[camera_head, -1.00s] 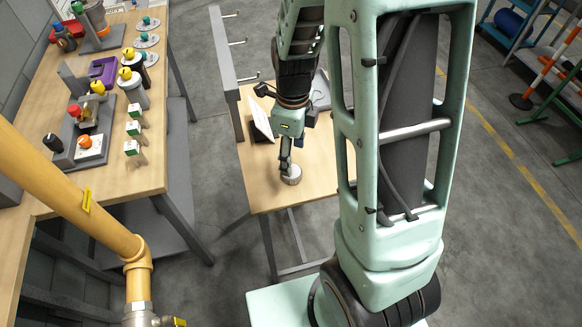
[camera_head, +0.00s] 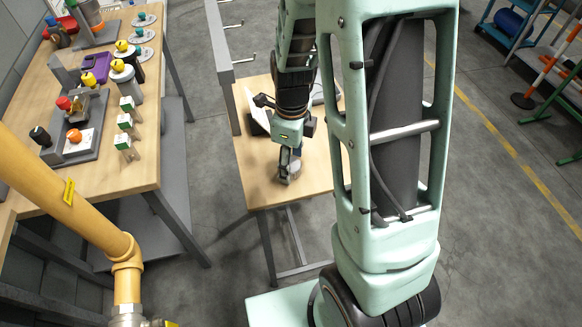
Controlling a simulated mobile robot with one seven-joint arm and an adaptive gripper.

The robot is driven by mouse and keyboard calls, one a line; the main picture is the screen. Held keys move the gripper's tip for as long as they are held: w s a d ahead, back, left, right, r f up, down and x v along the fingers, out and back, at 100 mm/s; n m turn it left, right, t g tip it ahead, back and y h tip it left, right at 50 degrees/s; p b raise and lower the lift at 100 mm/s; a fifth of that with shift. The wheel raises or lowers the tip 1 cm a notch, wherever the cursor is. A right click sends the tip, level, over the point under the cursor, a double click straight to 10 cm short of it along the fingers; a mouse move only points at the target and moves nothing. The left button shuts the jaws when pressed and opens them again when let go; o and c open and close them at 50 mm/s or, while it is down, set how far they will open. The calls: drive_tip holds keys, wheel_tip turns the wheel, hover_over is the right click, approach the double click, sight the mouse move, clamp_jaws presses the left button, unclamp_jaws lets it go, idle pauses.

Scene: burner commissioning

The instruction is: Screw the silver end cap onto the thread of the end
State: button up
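The silver end cap (camera_head: 295,169) is a small round metal piece on the small wooden table, partly hidden by my gripper. My gripper (camera_head: 287,176) points down at the cap, with its fingers right at it. The fingers are small and blurred, so I cannot tell whether they are open or closed on it. The yellow pipe (camera_head: 75,195) runs down the left side to an elbow. A silver fitting (camera_head: 127,317) sits below the elbow, cut off by the bottom edge. No thread shows.
The small wooden table (camera_head: 262,196) has a grey upright rack with hooks (camera_head: 222,70) on its left. A long workbench (camera_head: 143,165) on the left holds gauges, coloured knobs and a purple bin (camera_head: 97,66).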

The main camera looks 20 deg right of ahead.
drive_tip(key=c, duration=1.2)
drive_tip(key=shift+r+p, duration=2.25)
drive_tip(key=shift+r, duration=0.3)
